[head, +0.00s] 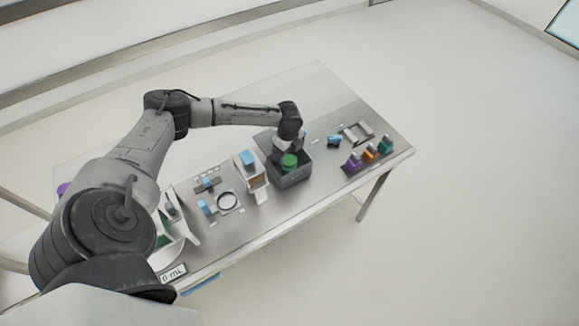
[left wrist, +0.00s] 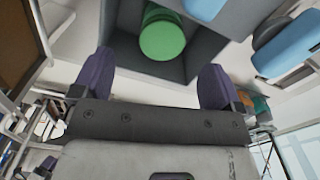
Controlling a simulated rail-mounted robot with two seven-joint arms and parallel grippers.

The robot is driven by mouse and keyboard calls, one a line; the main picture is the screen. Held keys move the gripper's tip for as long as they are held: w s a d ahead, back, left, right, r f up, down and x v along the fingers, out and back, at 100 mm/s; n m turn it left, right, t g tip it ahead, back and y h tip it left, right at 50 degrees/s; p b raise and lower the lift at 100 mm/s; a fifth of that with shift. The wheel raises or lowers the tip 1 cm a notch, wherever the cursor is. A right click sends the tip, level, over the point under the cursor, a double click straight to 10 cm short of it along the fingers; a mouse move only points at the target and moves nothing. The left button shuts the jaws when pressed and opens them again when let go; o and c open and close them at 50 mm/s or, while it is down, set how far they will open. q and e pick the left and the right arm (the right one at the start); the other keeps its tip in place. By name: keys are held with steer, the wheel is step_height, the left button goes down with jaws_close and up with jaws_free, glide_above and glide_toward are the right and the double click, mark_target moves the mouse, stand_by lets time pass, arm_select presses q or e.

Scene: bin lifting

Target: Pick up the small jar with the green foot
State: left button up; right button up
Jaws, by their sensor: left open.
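A thing with a round green end (head: 289,161) is inside an open dark grey bin (head: 291,181) on the table. In the left wrist view the green round end (left wrist: 162,39) shows against the bin's grey inner wall (left wrist: 205,45). Most of its body is hidden, so I cannot tell whether it is the jar's foot. My left gripper (head: 286,146) reaches down over the bin from behind. In the left wrist view its two purple fingers (left wrist: 154,82) are spread apart with nothing between them, and the green end is beyond them. My right gripper is not in view.
A white holder with a blue-topped item (head: 248,158) stands close left of the bin. A blue item (head: 334,141), a grey frame (head: 357,132) and a rack of coloured items (head: 368,155) lie to the right. The table's front right (head: 335,185) is bare.

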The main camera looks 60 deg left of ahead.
mark_target(289, 160)
arm_select(q)
steer(key=shift+w+a+f, duration=0.1)
steer(key=shift+a+f, duration=0.05)
steer(key=shift+f, duration=4.55)
steer(key=shift+c, duration=0.2)
steer(key=c, duration=1)
